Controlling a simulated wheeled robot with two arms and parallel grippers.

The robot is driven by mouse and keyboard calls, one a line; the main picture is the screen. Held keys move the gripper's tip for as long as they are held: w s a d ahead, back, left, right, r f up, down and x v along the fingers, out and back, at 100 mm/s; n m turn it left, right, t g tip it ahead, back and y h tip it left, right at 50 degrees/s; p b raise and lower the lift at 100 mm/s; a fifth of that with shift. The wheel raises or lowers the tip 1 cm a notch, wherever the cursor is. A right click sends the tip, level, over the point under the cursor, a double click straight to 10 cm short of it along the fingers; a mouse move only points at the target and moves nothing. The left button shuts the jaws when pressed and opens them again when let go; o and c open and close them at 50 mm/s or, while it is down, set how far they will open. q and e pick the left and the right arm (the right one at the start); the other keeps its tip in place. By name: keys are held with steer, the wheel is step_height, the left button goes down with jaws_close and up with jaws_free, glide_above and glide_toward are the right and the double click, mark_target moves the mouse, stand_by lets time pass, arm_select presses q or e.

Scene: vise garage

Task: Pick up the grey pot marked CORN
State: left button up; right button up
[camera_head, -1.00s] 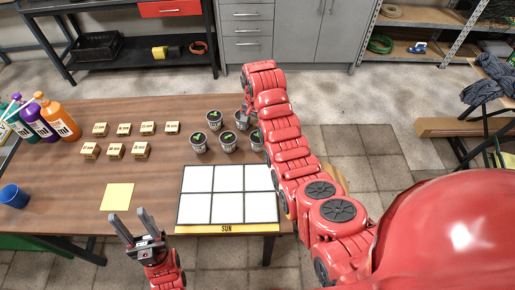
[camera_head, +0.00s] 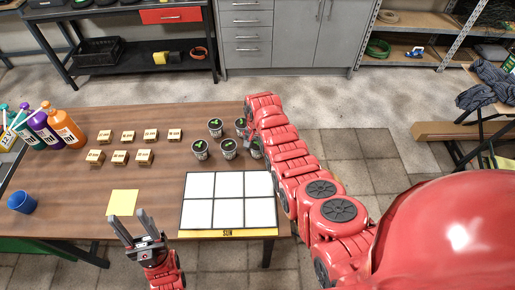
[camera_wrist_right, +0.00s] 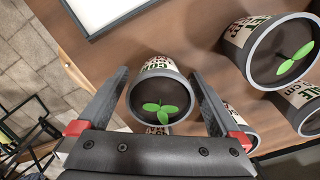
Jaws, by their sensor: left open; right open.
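Several grey pots with green seedlings stand in a cluster at the right of the table, among them a front-left pot (camera_head: 200,149) and a back pot (camera_head: 215,127). Their labels are too small to read in the head view. My right gripper (camera_wrist_right: 159,75) is open, with its fingers on either side of one labelled pot (camera_wrist_right: 155,98) in the right wrist view. I cannot read enough of that label to tell whether it says CORN. In the head view my right arm partly covers the rightmost pots. My left gripper (camera_head: 132,228) is open and empty at the table's front edge.
A larger-looking pot (camera_wrist_right: 278,52) stands close to the right finger. A white gridded SUN tray (camera_head: 228,233) lies in front of the pots. Small wooden blocks (camera_head: 119,157), a yellow square (camera_head: 123,203), bottles (camera_head: 67,128) and a blue cup (camera_head: 22,202) occupy the left side.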

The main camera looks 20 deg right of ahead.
steer(key=c, duration=1.4)
steer(key=shift+r, duration=0.15)
